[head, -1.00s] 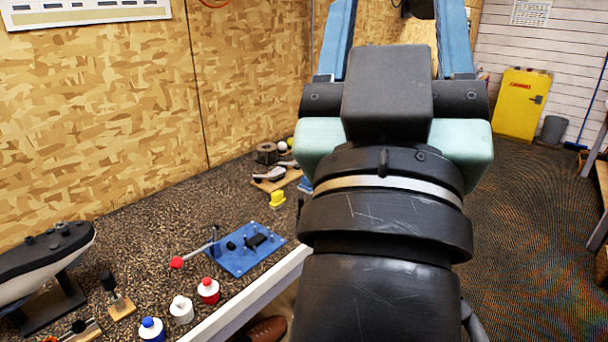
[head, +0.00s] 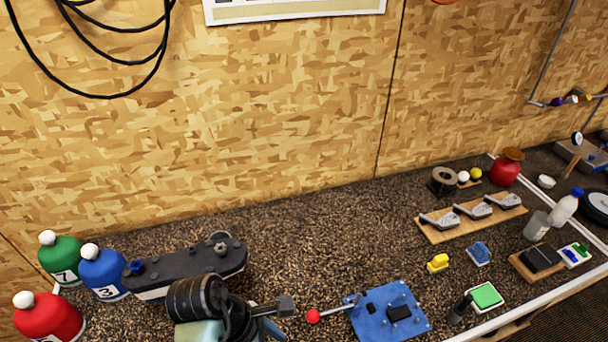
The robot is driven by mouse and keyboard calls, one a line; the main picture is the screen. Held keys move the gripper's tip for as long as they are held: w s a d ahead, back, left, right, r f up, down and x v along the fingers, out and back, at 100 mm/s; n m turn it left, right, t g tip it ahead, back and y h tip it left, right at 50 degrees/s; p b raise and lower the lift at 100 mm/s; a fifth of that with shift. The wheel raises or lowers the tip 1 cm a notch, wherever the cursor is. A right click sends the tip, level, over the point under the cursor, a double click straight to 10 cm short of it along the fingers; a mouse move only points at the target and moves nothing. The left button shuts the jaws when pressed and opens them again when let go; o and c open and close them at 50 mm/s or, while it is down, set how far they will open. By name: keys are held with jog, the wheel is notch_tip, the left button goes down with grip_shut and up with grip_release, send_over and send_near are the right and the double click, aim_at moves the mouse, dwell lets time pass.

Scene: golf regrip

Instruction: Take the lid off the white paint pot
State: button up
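The white paint pot does not show in the head view now. One second ago a small white pot with a white lid stood at the bench front between similar pots with blue and red lids; that spot is now below the picture or behind my arm.
A blue plate (head: 372,322) with a red-knobbed lever (head: 313,316) is right of my arm. The bench top (head: 335,235) is clear behind it.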

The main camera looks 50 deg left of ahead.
jog(key=shift+p+x, duration=1.55)
jog(key=shift+x, duration=3.75)
jog(key=shift+d, duration=0.1)
grip_shut()
